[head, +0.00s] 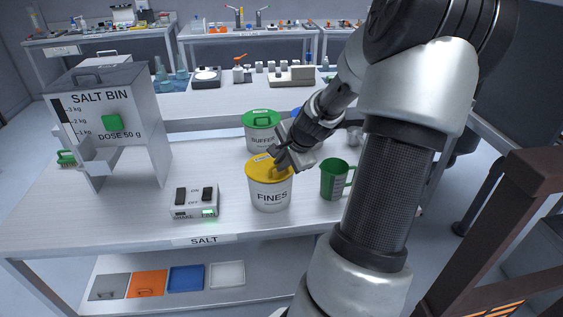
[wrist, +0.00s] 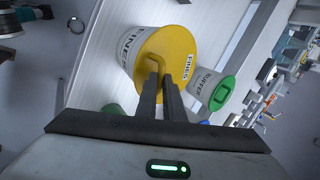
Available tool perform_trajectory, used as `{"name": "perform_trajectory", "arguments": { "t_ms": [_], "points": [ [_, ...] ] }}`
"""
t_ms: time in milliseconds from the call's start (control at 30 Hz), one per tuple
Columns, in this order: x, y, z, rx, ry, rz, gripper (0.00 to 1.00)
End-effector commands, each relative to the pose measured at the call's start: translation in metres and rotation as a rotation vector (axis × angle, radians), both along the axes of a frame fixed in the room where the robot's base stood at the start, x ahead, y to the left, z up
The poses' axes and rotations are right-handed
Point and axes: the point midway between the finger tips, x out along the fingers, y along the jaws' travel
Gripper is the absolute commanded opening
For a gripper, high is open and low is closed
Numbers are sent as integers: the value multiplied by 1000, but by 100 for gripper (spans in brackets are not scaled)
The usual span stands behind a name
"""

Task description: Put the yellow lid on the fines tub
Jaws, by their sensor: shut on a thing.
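The yellow lid (head: 262,172) sits over the top of the white fines tub (head: 270,194) on the table. In the wrist view the yellow lid (wrist: 180,52) covers the mouth of the fines tub (wrist: 125,52); whether it is fully seated I cannot tell. My gripper (head: 281,163) is above the lid, reaching in from the upper right. In the wrist view its two fingers (wrist: 161,85) are closed on the lid's yellow handle. Part of the lid's far right side is hidden by my gripper in the head view.
The white buffer tub (head: 258,139) with a green lid stands just behind. A green jug (head: 334,180) is to the right. A shaker switch box (head: 195,202) is to the left, and the salt bin (head: 102,108) stands farther left. The table front between bin and box is clear.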

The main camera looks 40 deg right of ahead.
Motion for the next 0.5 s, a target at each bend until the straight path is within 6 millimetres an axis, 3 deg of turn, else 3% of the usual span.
{"name": "perform_trajectory", "arguments": {
  "t_ms": [67,100,200,500],
  "points": [
    [0,0,0,0,0,0,0],
    [0,0,0,0,0,0,13],
    [0,0,0,0,0,0,30],
    [-1,0,1,0,0,0,30]
  ]
}}
